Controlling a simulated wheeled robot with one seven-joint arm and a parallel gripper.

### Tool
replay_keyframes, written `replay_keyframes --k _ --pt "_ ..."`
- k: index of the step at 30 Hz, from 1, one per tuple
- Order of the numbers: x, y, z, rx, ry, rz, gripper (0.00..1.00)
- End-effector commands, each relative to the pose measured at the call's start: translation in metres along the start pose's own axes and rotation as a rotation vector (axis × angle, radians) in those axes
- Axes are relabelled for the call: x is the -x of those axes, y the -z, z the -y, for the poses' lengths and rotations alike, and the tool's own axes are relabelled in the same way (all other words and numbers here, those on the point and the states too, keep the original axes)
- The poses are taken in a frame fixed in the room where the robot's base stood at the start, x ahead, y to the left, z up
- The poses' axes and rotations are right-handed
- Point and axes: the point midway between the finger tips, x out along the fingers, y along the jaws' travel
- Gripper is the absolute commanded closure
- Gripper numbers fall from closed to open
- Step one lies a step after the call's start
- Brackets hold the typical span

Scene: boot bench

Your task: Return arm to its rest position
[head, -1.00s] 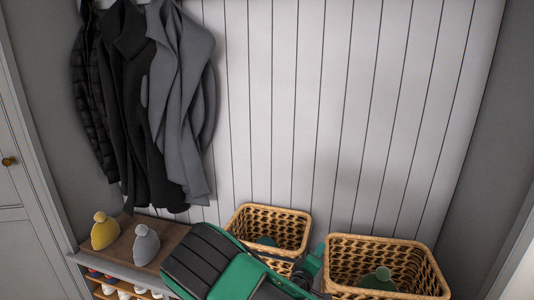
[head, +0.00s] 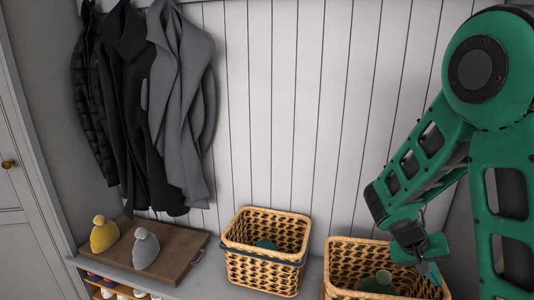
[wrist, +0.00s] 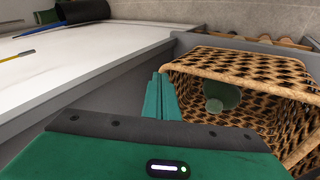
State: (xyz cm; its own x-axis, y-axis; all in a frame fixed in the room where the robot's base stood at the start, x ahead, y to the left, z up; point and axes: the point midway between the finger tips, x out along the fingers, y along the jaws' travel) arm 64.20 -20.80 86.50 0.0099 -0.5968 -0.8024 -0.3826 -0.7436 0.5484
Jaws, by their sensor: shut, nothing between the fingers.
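My green arm reaches in from the right in the head view, bent at the elbow. My gripper (head: 432,272) is shut and empty, and hangs at the right side of the right wicker basket (head: 345,255). In the wrist view its closed fingers (wrist: 160,95) point ahead, just left of a wicker basket (wrist: 240,62) in the picture. A green knit hat (wrist: 221,95) lies in that basket.
A second wicker basket (head: 265,270) with a green item stands at the middle. A yellow hat (head: 104,235) and a grey hat (head: 145,250) sit on a wooden tray (head: 180,245). Coats (head: 145,100) hang above. A white surface (wrist: 85,55) shows at the wrist view's left.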

Motion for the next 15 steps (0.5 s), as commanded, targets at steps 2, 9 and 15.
replay_keyframes --k 2,9,15 --pt "0.005 -0.015 -0.019 -0.038 0.054 0.056 1.00" --pt "0.028 -0.063 -0.059 -0.108 0.218 0.193 1.00" --pt "0.054 -0.106 -0.087 -0.146 0.353 0.265 1.00"
